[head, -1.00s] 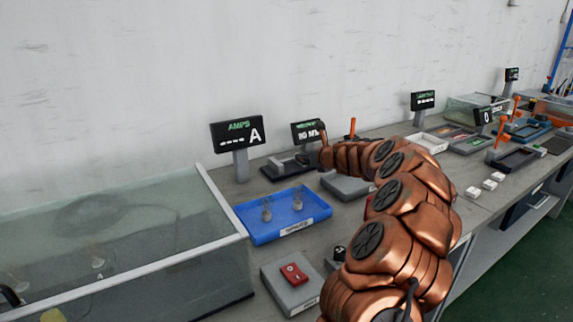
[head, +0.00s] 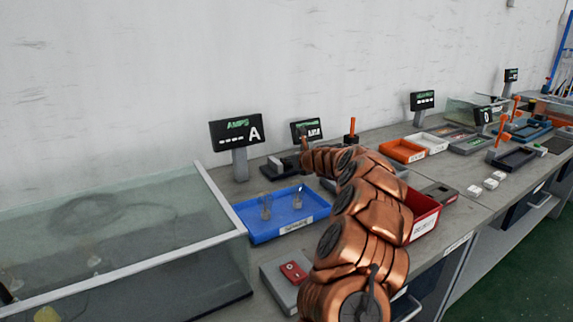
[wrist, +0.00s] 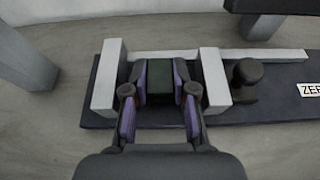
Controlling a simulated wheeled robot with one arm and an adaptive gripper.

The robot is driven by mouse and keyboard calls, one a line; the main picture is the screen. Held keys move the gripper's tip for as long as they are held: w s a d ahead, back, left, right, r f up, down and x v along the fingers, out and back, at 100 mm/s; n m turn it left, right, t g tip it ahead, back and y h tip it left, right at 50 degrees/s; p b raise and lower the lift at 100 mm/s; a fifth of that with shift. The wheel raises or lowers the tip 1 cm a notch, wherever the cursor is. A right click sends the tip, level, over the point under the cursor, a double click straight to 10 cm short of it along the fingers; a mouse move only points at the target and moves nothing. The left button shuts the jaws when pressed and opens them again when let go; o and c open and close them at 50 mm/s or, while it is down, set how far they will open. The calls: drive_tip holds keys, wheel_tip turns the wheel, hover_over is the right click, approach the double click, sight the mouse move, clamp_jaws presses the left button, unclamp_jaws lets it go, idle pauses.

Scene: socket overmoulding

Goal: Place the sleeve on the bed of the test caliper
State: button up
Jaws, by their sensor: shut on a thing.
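The test caliper (wrist: 91,117) has a dark base, a pale left jaw (wrist: 108,82) and a pale right jaw (wrist: 214,76). In the head view its dark base (head: 276,173) stands behind the blue tray. My gripper (wrist: 166,82) is between the two jaws, over the bed, its purple-padded fingers shut on the small dark greenish sleeve (wrist: 181,78). I cannot tell whether the sleeve touches the bed. In the head view my arm hides the sleeve and most of the gripper.
A dark round knob (wrist: 246,76) stands right of the right jaw. The blue tray (head: 262,235) holds small parts in front of the caliper. The AMPS display (head: 236,133) stands left, a glass-walled tank (head: 120,240) nearer, and a red bin (head: 425,222) right of my arm.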

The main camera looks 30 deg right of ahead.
drive_tip(key=o, duration=0.7)
drive_tip(key=shift+s+r, duration=0.1)
drive_tip(key=shift+r, duration=0.1)
drive_tip(key=shift+s+r, duration=0.1)
drive_tip(key=shift+s, duration=0.15)
drive_tip(key=p+v, duration=0.1)
drive_tip(key=v, duration=0.9)
drive_tip(key=shift+s+r, duration=0.15)
drive_tip(key=shift+s, duration=0.5)
drive_tip(key=shift+a, duration=0.1)
